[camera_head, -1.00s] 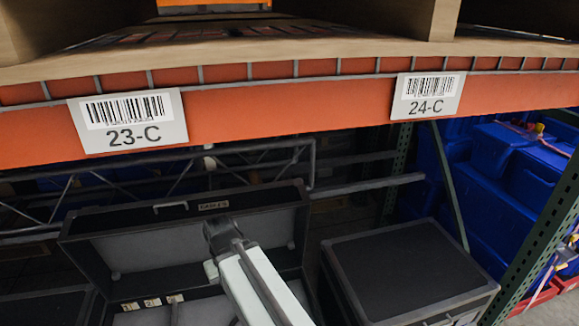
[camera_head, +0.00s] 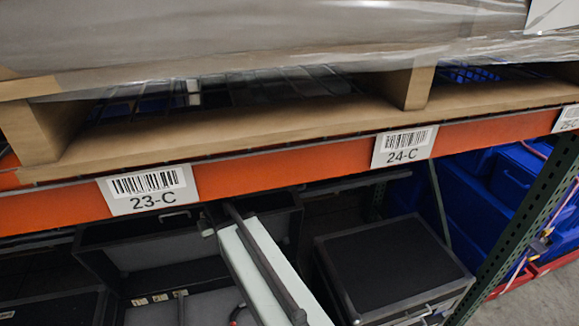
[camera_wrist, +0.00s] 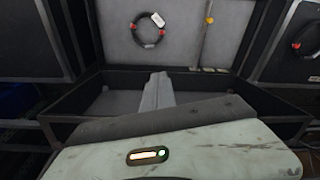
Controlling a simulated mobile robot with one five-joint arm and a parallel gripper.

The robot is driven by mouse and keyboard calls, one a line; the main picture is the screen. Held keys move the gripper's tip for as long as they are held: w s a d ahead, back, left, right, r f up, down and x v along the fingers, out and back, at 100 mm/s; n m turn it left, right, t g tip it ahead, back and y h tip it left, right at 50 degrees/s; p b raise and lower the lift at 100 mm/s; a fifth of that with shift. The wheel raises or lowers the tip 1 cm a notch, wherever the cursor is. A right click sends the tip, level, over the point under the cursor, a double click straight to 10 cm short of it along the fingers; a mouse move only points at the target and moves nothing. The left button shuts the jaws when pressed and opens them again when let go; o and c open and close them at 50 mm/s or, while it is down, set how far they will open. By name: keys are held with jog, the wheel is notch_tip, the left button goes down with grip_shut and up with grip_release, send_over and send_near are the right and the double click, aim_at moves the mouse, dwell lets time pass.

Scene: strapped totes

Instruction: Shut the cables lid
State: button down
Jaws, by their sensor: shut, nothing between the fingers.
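The open dark case (camera_head: 90,254) stands on the lower level, its grey-lined lid (camera_head: 150,250) raised at the back and partly hidden by the orange beam and my arm. Small labels sit along the lining's edge below the lid. In the wrist view, a grey-lined panel (camera_wrist: 110,50) with a black cable coil (camera_wrist: 148,42) faces me beyond a dark rim. I cannot tell whether that panel is lid or tray. My gripper (camera_wrist: 157,80) is shut and empty, reaching over the grey-lined interior; contact with the case is not clear.
An orange shelf beam (camera_head: 285,170) with labels 23-C and 24-C crosses close above the case. A closed dark case (camera_head: 390,262) stands to the right. A green rack post (camera_head: 525,215) and blue totes (camera_head: 490,195) are farther right.

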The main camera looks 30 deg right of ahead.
jog(key=w+d+r+m+t, duration=0.1)
jog(key=w+d+r+t, duration=0.15)
jog(key=w+d, duration=1.2)
jog(key=w+d+r+m+t+h, duration=0.1)
jog(key=w+d, duration=0.1)
jog(key=d, duration=1)
jog(key=w+d+r+m+t+h, duration=0.1)
jog(key=w+d, duration=0.2)
jog(key=d, duration=1)
jog(key=s+f+b+x, duration=0.1)
jog(key=b+x, duration=0.9)
jog(key=s, duration=0.1)
jog(key=s+a, duration=0.2)
jog(key=shift+s+r, duration=0.15)
jog(key=shift+s, duration=0.1)
jog(key=shift+d, duration=0.1)
